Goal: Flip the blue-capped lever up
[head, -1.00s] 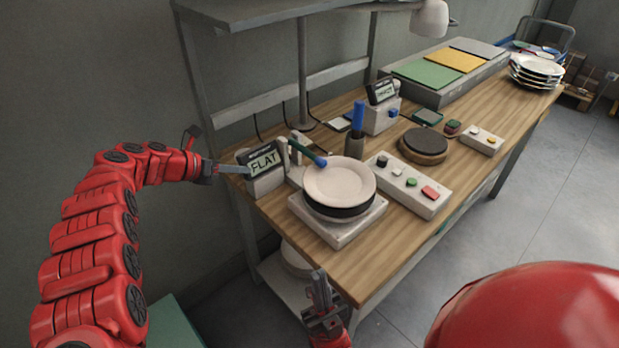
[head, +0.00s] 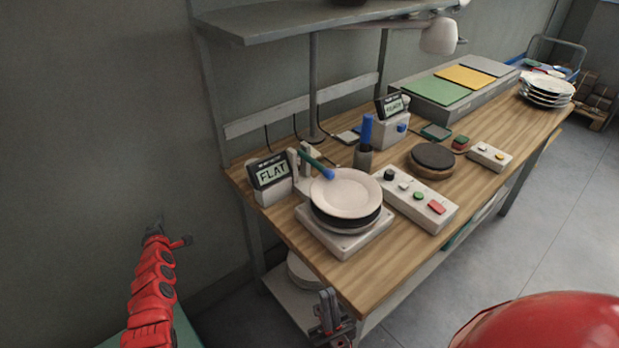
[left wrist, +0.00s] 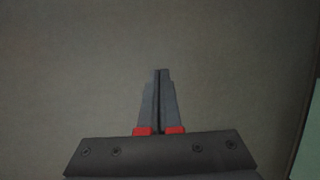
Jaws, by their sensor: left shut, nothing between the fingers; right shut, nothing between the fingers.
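The blue-capped lever (head: 315,163) has a dark green shaft. It slopes down to the right from a pale bracket (head: 306,180) to its blue cap (head: 328,174), at the back edge of a white plate (head: 346,193). The plate sits on a dark round pad on a pale square base (head: 342,243). My left gripper (head: 160,222) is well left of the table, away from the lever. Its shut, empty fingers show in the left wrist view (left wrist: 160,75) against plain wall. My right gripper (head: 326,296) is shut and empty near the table's front left corner.
A display reading FLAT (head: 271,173) stands left of the bracket. A grey cup (head: 363,158) with an upright blue piece and a button box (head: 418,198) stand to the right. A shelf (head: 310,20) overhangs the back. The space between my left gripper and the table is clear.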

